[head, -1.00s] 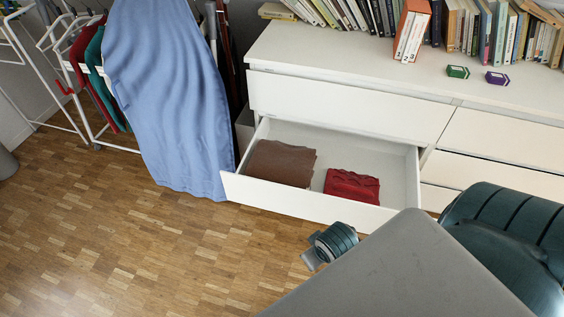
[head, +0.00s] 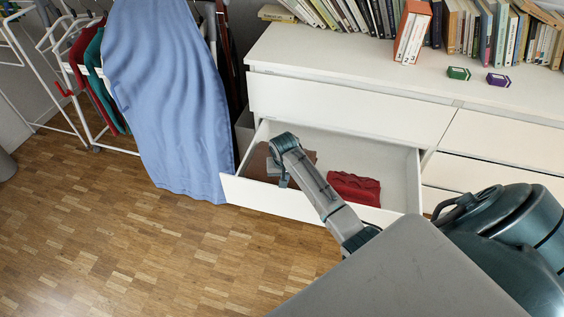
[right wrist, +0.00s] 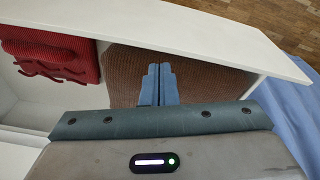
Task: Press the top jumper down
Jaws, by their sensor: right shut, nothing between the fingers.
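A folded brown jumper (head: 256,164) lies in the left part of the open drawer (head: 395,172), partly hidden by my right arm. In the right wrist view the brown knit (right wrist: 212,82) fills the space around the fingertips. A folded red jumper (head: 355,189) lies to its right; it also shows at the left of the right wrist view (right wrist: 50,55). My right gripper (right wrist: 157,72) is shut and empty, over the brown jumper. I cannot tell whether the fingertips touch it. My left gripper is not in view.
The drawer's white front (right wrist: 215,25) runs close beside the gripper. A blue cloth (head: 165,95) hangs at the drawer's left.

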